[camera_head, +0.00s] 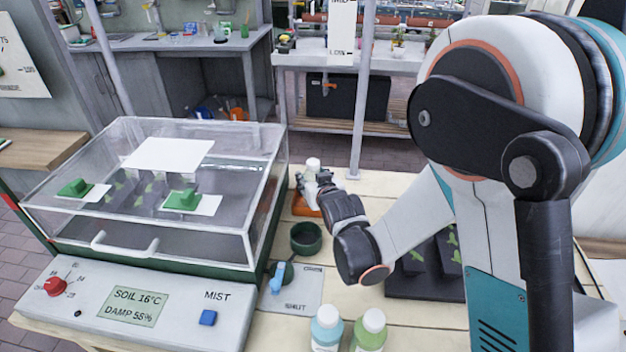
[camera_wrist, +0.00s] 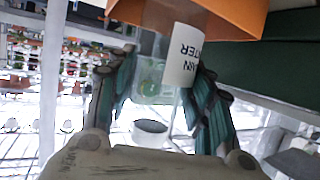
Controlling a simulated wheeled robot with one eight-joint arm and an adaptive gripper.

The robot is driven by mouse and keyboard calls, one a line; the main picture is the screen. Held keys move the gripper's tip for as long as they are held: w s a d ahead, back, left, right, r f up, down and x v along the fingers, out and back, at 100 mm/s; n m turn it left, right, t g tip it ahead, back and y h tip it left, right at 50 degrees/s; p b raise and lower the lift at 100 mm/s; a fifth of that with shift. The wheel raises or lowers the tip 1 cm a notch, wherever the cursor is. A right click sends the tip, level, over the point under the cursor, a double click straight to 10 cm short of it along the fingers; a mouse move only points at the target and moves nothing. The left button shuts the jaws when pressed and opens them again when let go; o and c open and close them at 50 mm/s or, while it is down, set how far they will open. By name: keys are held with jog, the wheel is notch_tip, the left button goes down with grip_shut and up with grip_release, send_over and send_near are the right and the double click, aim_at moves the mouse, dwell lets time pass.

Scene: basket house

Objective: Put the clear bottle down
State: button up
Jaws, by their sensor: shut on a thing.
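My gripper (camera_head: 322,184) is at the table's far edge, just right of the clear-lidded case. It is shut on the clear bottle, whose white top (camera_head: 313,164) shows above the fingers in the head view. In the wrist view the clear bottle (camera_wrist: 150,78) appears upside down, with a white label, between the two teal-padded fingers of my gripper (camera_wrist: 166,82). The orange holder (camera_head: 305,205) is at the bottle's base; it also shows in the wrist view (camera_wrist: 235,18). I cannot tell whether the bottle rests on it.
A dark green round pot (camera_head: 306,238) stands in front of the holder. The case (camera_head: 262,215) is close on the left. A blue-handled valve (camera_head: 278,277), two capped bottles (camera_head: 326,328) (camera_head: 370,330) and a dark seedling tray (camera_head: 425,282) are nearer.

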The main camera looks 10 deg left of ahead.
jog(key=o, duration=1.1)
jog(key=shift+c, duration=0.2)
jog(key=shift+s+r, duration=0.15)
jog(key=shift+r, duration=0.1)
jog(key=p+v, duration=0.3)
jog(key=v, duration=0.8)
jog(key=shift+s, duration=0.25)
jog(key=shift+d+r, duration=0.1)
jog(key=shift+d, duration=0.05)
